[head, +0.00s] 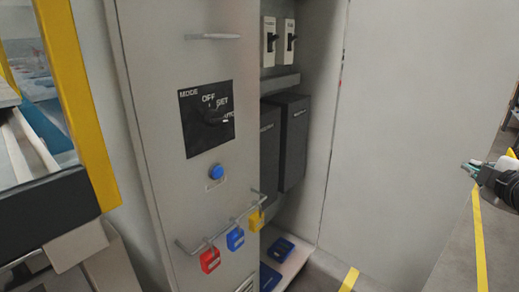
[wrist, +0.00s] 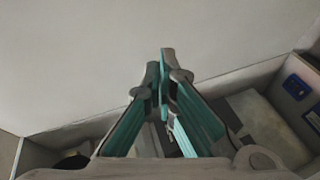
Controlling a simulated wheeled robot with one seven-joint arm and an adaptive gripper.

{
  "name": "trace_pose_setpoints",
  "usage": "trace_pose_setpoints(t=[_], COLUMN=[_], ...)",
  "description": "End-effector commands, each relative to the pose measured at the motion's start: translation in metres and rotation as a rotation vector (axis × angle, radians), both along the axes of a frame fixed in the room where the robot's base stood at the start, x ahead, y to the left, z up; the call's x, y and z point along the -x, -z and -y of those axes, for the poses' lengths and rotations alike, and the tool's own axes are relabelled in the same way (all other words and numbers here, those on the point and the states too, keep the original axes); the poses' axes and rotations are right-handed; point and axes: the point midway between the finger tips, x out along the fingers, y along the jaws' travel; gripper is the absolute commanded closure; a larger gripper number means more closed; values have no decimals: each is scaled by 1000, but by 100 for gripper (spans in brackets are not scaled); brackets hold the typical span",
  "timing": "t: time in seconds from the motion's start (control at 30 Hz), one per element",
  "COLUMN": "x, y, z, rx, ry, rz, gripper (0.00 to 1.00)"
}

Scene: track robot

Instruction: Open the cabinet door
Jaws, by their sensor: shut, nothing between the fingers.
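The tall grey cabinet (head: 160,110) stands left of centre in the head view. Its inside shows through an opening right of the control panel. A large pale panel (head: 420,110), which looks like the cabinet door swung open, spans the right side. My gripper (head: 464,166) is at the far right, by that panel's outer edge; I cannot tell if it touches. In the wrist view my gripper (wrist: 164,62) is shut and empty, with its fingertips together. A pale flat surface (wrist: 80,60) lies beyond the fingertips there.
The control panel carries a mode switch (head: 207,118), a blue button (head: 216,171) and a bar with red (head: 210,260), blue (head: 235,238) and yellow padlocks (head: 256,219). Black boxes (head: 292,140) and breakers (head: 268,45) sit inside. Yellow tape (head: 479,240) marks the floor.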

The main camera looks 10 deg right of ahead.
Motion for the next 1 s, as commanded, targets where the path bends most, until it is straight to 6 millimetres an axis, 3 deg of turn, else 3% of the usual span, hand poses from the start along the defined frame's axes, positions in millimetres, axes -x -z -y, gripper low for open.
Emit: trace_pose_setpoints(t=[0.03, 0.2, 0.47, 0.67, 1.0], x=[8, 28, 42, 22, -40], y=[22, 44, 51, 50, 51], z=[12, 27, 29, 37, 62], rx=[49, 207, 301, 304, 302], ry=[-19, -107, -161, -164, -164], rz=[11, 68, 118, 120, 120], gripper=[100, 100, 100, 100, 100])
